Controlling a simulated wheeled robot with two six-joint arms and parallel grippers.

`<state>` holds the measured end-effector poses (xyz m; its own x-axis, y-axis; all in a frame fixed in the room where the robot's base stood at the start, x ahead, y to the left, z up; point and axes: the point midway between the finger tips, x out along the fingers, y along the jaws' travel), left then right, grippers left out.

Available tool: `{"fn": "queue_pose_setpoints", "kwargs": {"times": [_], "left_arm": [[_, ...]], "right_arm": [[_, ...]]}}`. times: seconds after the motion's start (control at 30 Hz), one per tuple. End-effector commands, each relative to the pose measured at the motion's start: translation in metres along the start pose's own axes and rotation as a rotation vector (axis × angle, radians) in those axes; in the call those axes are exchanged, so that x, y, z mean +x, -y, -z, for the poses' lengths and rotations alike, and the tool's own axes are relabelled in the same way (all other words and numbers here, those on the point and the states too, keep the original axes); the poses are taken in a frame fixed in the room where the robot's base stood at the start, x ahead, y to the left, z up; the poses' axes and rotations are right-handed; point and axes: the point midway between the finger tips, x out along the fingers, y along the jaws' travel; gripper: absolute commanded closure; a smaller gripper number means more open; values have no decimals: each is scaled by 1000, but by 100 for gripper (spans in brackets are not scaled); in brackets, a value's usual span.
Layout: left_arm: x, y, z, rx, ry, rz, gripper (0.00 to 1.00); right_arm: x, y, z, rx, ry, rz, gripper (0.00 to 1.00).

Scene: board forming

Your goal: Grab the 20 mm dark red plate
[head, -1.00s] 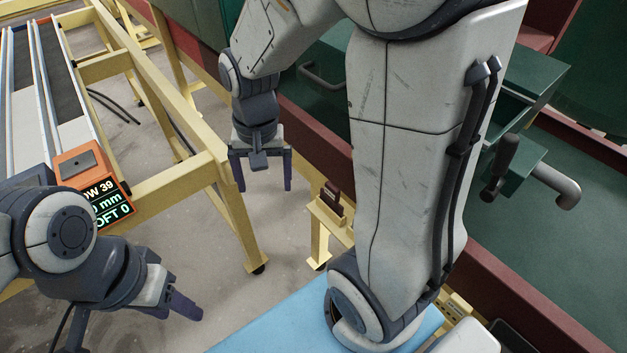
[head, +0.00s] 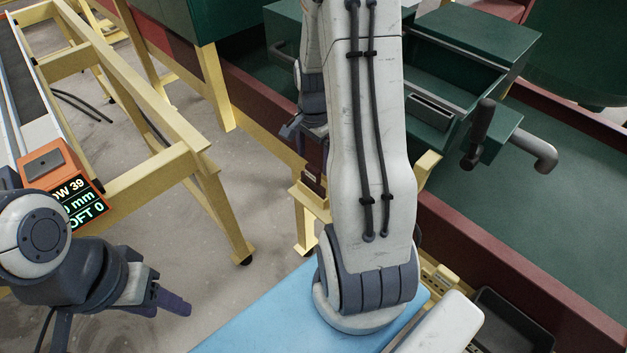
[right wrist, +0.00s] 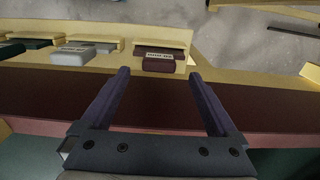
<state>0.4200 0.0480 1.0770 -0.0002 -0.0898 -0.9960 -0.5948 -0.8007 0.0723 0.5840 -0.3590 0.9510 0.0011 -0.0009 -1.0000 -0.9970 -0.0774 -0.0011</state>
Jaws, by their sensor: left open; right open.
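The dark red plate (right wrist: 160,64) sits in a slot of a yellow rack (right wrist: 105,66) in the right wrist view, with a pale label on its top. It also shows in the head view (head: 313,181) at the near end of the rack, beside my right forearm. My right gripper (right wrist: 160,73) is open and empty, and the plate appears between its fingertips in the picture, a little beyond them. In the head view my right gripper (head: 292,131) is partly hidden by its own arm. My left gripper (head: 172,300) is open and empty at lower left.
A grey plate (right wrist: 82,55) and a dark green plate (right wrist: 25,46) sit in the rack left of the dark red one. A dark red machine beam (right wrist: 160,100) runs below the rack. A green machine (head: 460,50) stands at right. A yellow frame (head: 150,180) stands at left.

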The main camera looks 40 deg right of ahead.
Motion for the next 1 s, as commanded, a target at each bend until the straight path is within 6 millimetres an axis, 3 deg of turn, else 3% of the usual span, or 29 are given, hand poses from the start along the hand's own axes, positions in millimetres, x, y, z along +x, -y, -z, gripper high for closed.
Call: {"fn": "queue_pose_setpoints", "kwargs": {"times": [0.23,0.53,0.57,0.8,1.0], "left_arm": [[-7,0,0,0,0,0,50],[-7,0,0,0,0,0,50],[-7,0,0,0,0,0,50],[-7,0,0,0,0,0,50],[-7,0,0,0,0,0,50]], "right_arm": [[36,-3,-4,0,3,-5,5],[42,-2,-4,-1,1,-1,5],[42,-2,-4,-1,1,-1,9],[42,-2,-4,-1,1,-1,100],[42,-2,-4,-1,1,-1,100]]}}
